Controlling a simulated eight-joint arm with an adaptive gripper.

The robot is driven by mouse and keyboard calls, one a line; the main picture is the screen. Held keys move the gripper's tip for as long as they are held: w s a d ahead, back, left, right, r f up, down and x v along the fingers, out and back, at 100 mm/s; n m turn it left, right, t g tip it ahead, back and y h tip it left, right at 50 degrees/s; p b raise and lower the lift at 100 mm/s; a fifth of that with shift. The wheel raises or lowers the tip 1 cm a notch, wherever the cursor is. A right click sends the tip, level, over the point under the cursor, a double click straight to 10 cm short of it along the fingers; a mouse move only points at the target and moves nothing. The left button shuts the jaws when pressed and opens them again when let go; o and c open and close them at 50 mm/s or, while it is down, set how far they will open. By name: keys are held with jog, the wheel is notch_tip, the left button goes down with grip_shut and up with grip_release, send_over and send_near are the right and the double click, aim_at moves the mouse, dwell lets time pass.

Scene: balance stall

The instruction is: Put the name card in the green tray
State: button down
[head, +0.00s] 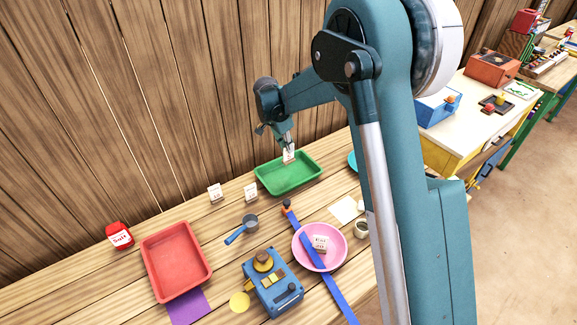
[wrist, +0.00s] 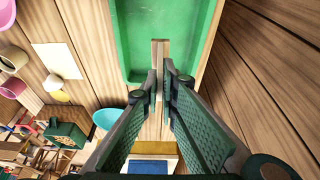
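The green tray (head: 268,183) lies at the back of the table, by the wooden wall. My gripper (head: 288,145) is over the tray's far side, pointing down. It is shut on a small white name card (head: 289,157), which hangs below the fingertips. In the wrist view the card (wrist: 160,52) shows edge-on between the fingertips (wrist: 163,82), with the green tray (wrist: 128,50) behind it. The card's lower edge is over the tray; I cannot tell whether it touches the floor of the tray.
Two other small white cards (head: 216,193) (head: 250,193) stand left of the tray. A pink bowl (head: 336,262) with a card in it, a blue scoop (head: 248,224), a red tray (head: 151,257) and a blue scale (head: 275,294) stand nearer the front.

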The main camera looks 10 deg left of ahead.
aim_at(288, 160)
jog(key=shift+f, duration=2.45)
jog(key=shift+f, duration=1.9)
jog(key=shift+f+b, duration=0.15)
jog(key=shift+b, duration=0.25)
jog(key=c, duration=2.7)
grip_release()
jog(key=shift+o, duration=0.2)
jog(key=p+v, duration=0.1)
jog(key=v, duration=1.1)
jog(key=shift+r, duration=0.2)
